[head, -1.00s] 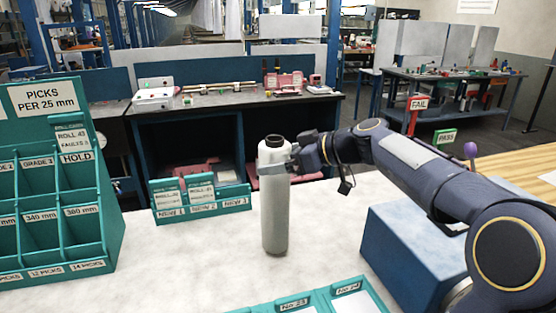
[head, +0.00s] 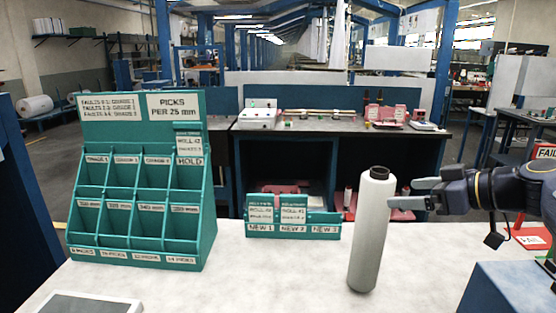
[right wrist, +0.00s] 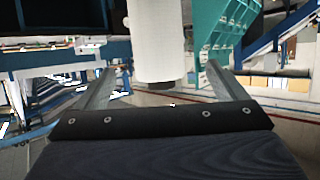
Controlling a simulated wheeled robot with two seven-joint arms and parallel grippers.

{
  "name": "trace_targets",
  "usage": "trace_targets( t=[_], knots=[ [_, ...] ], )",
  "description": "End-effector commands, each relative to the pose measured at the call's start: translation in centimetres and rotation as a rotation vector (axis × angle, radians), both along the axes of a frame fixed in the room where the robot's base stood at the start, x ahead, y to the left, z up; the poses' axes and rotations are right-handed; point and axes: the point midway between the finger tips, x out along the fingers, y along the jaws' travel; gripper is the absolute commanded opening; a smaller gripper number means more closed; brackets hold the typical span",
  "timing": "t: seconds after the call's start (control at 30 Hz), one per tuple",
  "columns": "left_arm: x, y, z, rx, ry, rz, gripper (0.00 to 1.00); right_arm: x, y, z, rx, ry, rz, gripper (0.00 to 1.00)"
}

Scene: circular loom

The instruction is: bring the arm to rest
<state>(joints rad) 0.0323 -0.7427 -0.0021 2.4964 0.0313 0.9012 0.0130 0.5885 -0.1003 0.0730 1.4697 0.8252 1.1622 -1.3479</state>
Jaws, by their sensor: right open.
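My right gripper (head: 424,193) is open at the right of the head view, with its fingers pointing left. Its fingertips are close to the upper part of a white roll (head: 370,235), which stands on the pale table with a slight tilt in the picture. The right wrist view shows the two spread fingers (right wrist: 154,88) with the white roll (right wrist: 155,40) ahead between their tips, its dark end showing. I cannot tell whether a finger touches the roll. My left gripper is not in view.
A teal sorting rack (head: 138,190) stands at the left of the pale table (head: 270,275). A small teal card holder (head: 292,223) is behind the middle. A blue block (head: 510,288) is at the lower right, below my right arm. The table's front middle is clear.

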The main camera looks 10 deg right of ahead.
Motion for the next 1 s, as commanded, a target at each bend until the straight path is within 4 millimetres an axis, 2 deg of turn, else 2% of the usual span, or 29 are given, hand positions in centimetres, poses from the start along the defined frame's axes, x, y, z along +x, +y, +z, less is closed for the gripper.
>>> trace_targets(
  t=[0.07, 0.17, 0.3, 0.4, 0.5, 0.6, 0.73, 1.0],
  knots=[
    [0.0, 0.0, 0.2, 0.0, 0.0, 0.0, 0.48, -1.0, 1.5, -0.6, 0.02, 0.052, -0.005, 0.91],
    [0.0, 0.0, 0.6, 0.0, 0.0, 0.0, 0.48, -3.7, 4.9, -2.9, 0.068, 0.194, -0.037, 0.91],
    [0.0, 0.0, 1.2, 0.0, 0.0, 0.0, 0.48, -10.0, 10.1, -8.4, 0.129, 0.447, -0.142, 0.91],
    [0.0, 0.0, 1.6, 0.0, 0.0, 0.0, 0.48, -14.6, 12.7, -12.8, 0.152, 0.589, -0.237, 0.91],
    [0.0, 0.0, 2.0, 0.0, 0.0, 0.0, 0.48, -18.3, 14.2, -16.7, 0.164, 0.682, -0.326, 0.91],
    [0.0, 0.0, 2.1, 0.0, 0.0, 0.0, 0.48, -20.8, 15.1, -19.6, 0.171, 0.733, -0.391, 0.91],
    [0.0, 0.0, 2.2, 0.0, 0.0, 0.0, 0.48, -22.2, 15.4, -21.5, 0.175, 0.761, -0.437, 0.91],
    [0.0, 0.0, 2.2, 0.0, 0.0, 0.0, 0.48, -22.2, 15.4, -21.5, 0.176, 0.761, -0.438, 0.91]
  ],
)
